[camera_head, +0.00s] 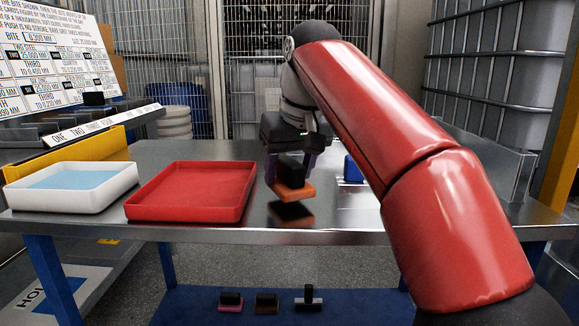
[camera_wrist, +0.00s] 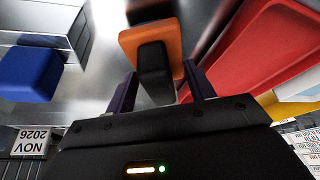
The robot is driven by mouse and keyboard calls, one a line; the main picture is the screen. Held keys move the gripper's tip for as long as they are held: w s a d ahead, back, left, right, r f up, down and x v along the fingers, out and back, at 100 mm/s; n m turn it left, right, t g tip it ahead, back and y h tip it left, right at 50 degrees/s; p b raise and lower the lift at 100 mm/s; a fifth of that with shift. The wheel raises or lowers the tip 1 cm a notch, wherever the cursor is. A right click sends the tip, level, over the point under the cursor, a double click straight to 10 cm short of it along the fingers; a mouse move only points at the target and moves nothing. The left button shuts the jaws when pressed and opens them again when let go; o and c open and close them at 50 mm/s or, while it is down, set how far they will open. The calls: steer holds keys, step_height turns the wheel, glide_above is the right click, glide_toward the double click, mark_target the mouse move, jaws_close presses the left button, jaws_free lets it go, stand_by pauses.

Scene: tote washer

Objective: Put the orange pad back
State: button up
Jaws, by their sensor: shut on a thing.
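The orange pad (camera_head: 295,192) is a flat orange block with a black handle on top. My gripper (camera_head: 290,168) has its dark purple fingers on either side of the black handle and is shut on it. The pad hangs a little above the steel table, with its dark reflection below it. In the wrist view the orange pad (camera_wrist: 128,40) lies beyond the black handle (camera_wrist: 154,70), which is between the fingers of my gripper (camera_wrist: 163,88).
A red tray (camera_head: 190,213) and a white tray with blue contents (camera_head: 125,188) stand left on the steel table (camera_head: 350,222). A blue block (camera_head: 352,168) is behind my arm. A labelled stepped rack (camera_head: 100,126) is at left. Handled pads (camera_head: 230,308) lie on the lower shelf.

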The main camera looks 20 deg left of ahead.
steer(key=shift+f, duration=0.15)
steer(key=shift+f+b, duration=0.4)
steer(key=shift+f, duration=0.1)
steer(key=shift+f, duration=0.1)
stand_by(0.7)
steer(key=o, duration=1.5)
steer(key=shift+o, duration=0.2)
steer(key=shift+p+v, duration=3.75)
steer(key=shift+v, duration=0.75)
